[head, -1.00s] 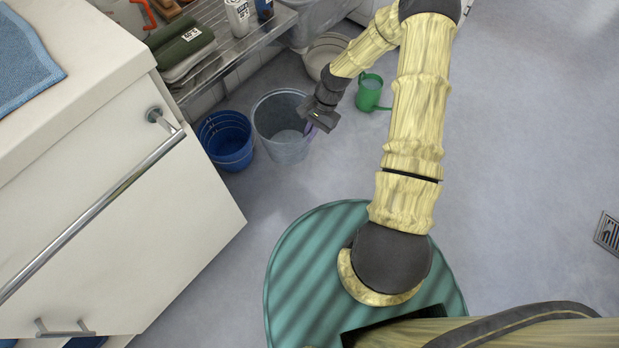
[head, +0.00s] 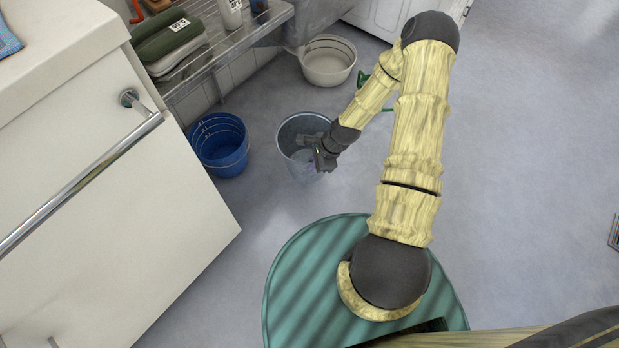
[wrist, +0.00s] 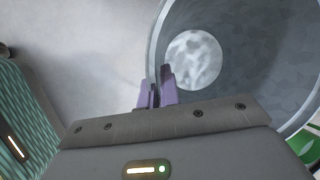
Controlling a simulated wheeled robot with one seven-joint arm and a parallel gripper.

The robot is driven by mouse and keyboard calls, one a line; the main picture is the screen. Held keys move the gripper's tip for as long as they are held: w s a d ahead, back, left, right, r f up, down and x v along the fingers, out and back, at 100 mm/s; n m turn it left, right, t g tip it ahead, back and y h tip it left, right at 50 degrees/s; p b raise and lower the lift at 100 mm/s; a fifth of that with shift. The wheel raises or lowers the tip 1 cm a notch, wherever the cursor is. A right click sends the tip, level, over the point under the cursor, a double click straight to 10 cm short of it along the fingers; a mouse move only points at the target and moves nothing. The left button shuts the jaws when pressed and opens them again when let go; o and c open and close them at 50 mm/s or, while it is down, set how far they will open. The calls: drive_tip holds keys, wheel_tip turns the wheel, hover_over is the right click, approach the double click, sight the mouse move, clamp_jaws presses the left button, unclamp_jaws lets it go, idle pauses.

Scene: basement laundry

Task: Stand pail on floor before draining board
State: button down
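The grey metal pail (head: 287,142) is open-topped and stands out in front of the draining board (head: 236,42), a slatted metal rack at upper left. It also fills the upper right of the wrist view (wrist: 255,60), where I look down into its round bottom. My gripper (head: 316,164) is at the pail's near right rim. In the wrist view the purple fingers (wrist: 158,92) straddle the rim, one outside and one inside, and are closed on it. My gripper hides part of the pail. I cannot tell whether its base touches the floor.
A blue bucket (head: 220,150) stands left of the pail, beside the white cabinet (head: 150,230). A pale basin (head: 329,66) is behind. A green jug (head: 363,78) is mostly hidden by my arm. Bottles and a green case (head: 172,40) are on the rack.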

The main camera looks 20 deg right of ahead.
wheel_tip(320, 180, down, 5)
drive_tip(key=b, duration=0.2)
drive_tip(key=shift+f+b, duration=0.15)
drive_tip(key=shift+b, duration=0.15)
drive_tip(key=shift+f, duration=0.1)
wheel_tip(320, 180, down, 4)
drive_tip(key=shift+r+b, duration=0.2)
drive_tip(key=shift+b, duration=1)
drive_tip(key=c, duration=1.6)
unclamp_jaws()
drive_tip(key=shift+f, duration=0.1)
drive_tip(key=p+v, duration=0.7)
drive_tip(key=v, duration=0.5)
